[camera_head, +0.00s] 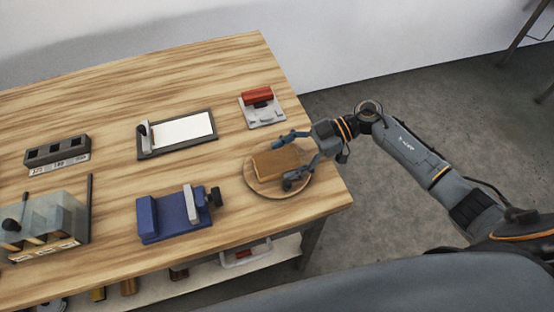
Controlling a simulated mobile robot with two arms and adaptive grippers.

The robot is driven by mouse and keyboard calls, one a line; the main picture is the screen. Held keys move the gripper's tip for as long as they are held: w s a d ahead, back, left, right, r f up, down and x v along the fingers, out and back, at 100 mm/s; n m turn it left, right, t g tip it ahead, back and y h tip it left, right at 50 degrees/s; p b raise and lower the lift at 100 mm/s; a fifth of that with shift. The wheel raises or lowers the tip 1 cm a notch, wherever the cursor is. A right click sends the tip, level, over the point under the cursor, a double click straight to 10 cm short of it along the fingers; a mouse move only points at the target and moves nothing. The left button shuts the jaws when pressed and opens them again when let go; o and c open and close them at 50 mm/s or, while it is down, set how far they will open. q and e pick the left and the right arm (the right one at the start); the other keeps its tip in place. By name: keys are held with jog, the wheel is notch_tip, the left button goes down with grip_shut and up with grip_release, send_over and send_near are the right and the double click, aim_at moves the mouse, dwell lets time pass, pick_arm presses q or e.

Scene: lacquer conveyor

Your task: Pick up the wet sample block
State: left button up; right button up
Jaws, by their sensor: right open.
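A brown block (275,163), which looks like the sample block, lies on a round wooden plate (264,191) near the right end of the table. Whether its surface is wet I cannot tell. My right gripper (290,160) is open, with one blue-grey finger by the block's far side and the other by its near side. The fingers reach over the plate; whether they touch the block is unclear. My left gripper is not in view.
A red-handled tool (262,97) on a light base stands behind the plate. A blue vise-like fixture (165,218) stands to its left. A framed white panel (184,130), a dark slotted rack (57,152) and a clear-covered box (45,222) occupy the left. The wooden table (110,100) has bare room at the back.

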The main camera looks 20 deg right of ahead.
jog(key=c, duration=1)
jog(key=shift+d+r, duration=0.1)
jog(key=shift+r, duration=0.3)
notch_tip(320, 180, up, 2)
jog(key=shift+r+b, duration=0.2)
jog(key=shift+b, duration=0.2)
jog(key=s+a+r, duration=0.2)
jog(key=r, duration=0.1)
jog(key=s+a+r, duration=0.1)
jog(key=r, duration=0.1)
jog(key=shift+a+r, duration=0.15)
jog(key=shift+a, duration=0.1)
jog(key=s+a+r, duration=0.5)
jog(key=s+a, duration=0.1)
jog(key=a, duration=0.2)
jog(key=m+t+h, duration=0.3)
jog(key=m+t, duration=0.5)
jog(key=t, duration=0.1)
send_over(287, 158)
jog(key=s+d, duration=0.4)
jog(key=shift+s+f, duration=0.1)
jog(key=shift+f, duration=0.75)
